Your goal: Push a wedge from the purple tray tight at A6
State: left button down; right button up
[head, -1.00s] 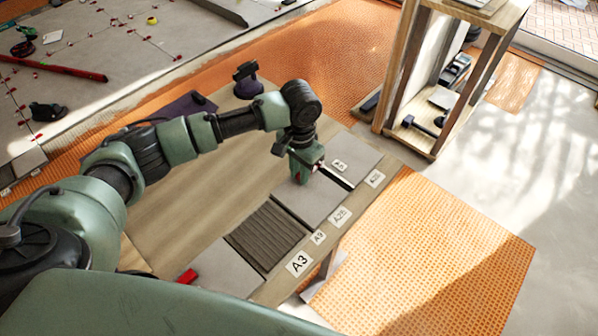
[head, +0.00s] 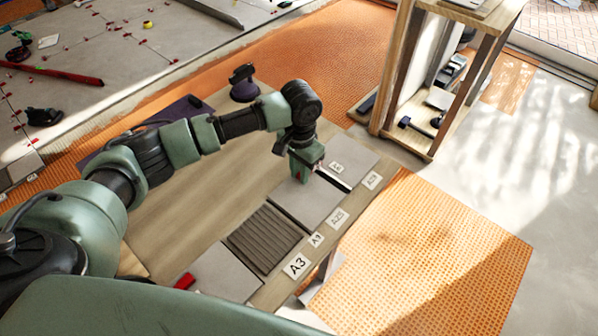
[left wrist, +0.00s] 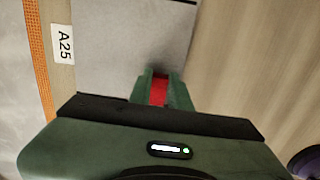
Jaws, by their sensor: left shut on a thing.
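My left gripper (head: 302,178) is low over a grey tile (head: 312,202) on the wooden worktop, at the tile's far part. It is shut on a red wedge (left wrist: 159,90), which shows between the green fingers in the left wrist view. The fingers hide most of the wedge, and I cannot tell whether it touches the tile joint. The purple tray (head: 183,113) lies behind my left arm, partly hidden. My right gripper is not in view.
A ribbed dark bed (head: 264,238) separates the tiles. Another red wedge (head: 185,281) lies at the lower left. A purple-and-black tool (head: 244,85) stands at the back. A wooden shelf (head: 382,90) stands behind.

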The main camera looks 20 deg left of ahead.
pick_arm(q)
jog(key=shift+w+d+r, duration=0.1)
jog(key=shift+w+d, duration=0.1)
jog(key=shift+w, duration=0.5)
dwell(0.6)
jog(key=c, duration=1.2)
grip_release()
jog(key=shift+c, duration=0.2)
jog(key=shift+s, duration=0.1)
jog(key=shift+r, duration=3.85)
